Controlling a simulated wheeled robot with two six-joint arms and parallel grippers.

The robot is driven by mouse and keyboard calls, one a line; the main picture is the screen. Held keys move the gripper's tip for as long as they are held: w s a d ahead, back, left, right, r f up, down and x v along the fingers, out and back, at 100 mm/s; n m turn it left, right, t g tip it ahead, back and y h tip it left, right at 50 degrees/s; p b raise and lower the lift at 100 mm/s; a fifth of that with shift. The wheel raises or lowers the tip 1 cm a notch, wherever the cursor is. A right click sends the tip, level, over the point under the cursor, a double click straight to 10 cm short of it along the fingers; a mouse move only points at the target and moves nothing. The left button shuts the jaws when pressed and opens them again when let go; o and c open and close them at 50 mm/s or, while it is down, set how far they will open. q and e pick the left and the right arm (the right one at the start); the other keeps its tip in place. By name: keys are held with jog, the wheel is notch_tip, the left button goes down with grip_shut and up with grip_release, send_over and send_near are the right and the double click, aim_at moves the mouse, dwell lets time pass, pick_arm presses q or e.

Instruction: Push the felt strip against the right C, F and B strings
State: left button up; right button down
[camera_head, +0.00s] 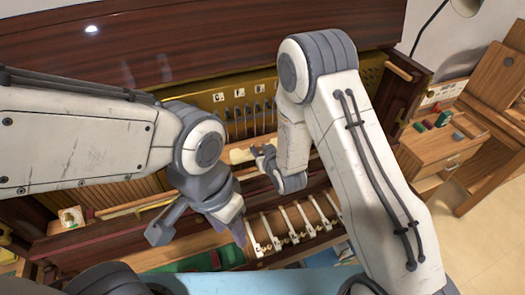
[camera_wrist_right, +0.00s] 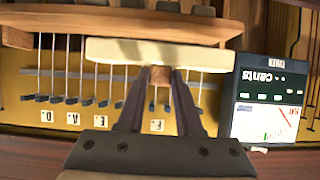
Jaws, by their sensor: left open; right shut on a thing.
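The pale cream felt strip (camera_wrist_right: 160,54) lies across the strings in the right wrist view, with a wooden grip block (camera_wrist_right: 160,76) below its middle. My right gripper (camera_head: 264,158) is shut on that block. In the head view the strip (camera_head: 240,156) shows partly beside the gripper. Thin strings (camera_wrist_right: 62,75) run on both sides of the strip, over several dark pins. Small letter labels (camera_wrist_right: 102,117) sit beneath; an F label shows between my fingers. Whether the strip touches the strings, I cannot tell.
A tuner (camera_wrist_right: 268,102) with a dial stands right of the strip in the wrist view. White key parts (camera_head: 290,222) line the front. A dark red lid (camera_head: 200,40) rises behind. A wooden side table (camera_head: 440,145) holds small blocks at right.

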jog(key=x, duration=0.5)
jog(key=shift+w+f+b, duration=0.2)
jog(key=shift+w+b, duration=0.15)
jog(key=shift+b, duration=0.05)
jog(key=shift+f+b, duration=0.6)
jog(key=shift+b, duration=0.1)
jog(key=shift+f+b, duration=0.15)
jog(key=shift+b, duration=0.15)
jog(key=shift+w+a+b, duration=0.25)
jog(key=shift+w, duration=0.5)
jog(key=shift+w+a+b, duration=0.25)
jog(key=shift+w, duration=0.45)
jog(key=shift+w+a+b, duration=0.25)
jog(key=shift+w, duration=0.5)
dwell(0.3)
jog(key=c, duration=0.5)
grip_release()
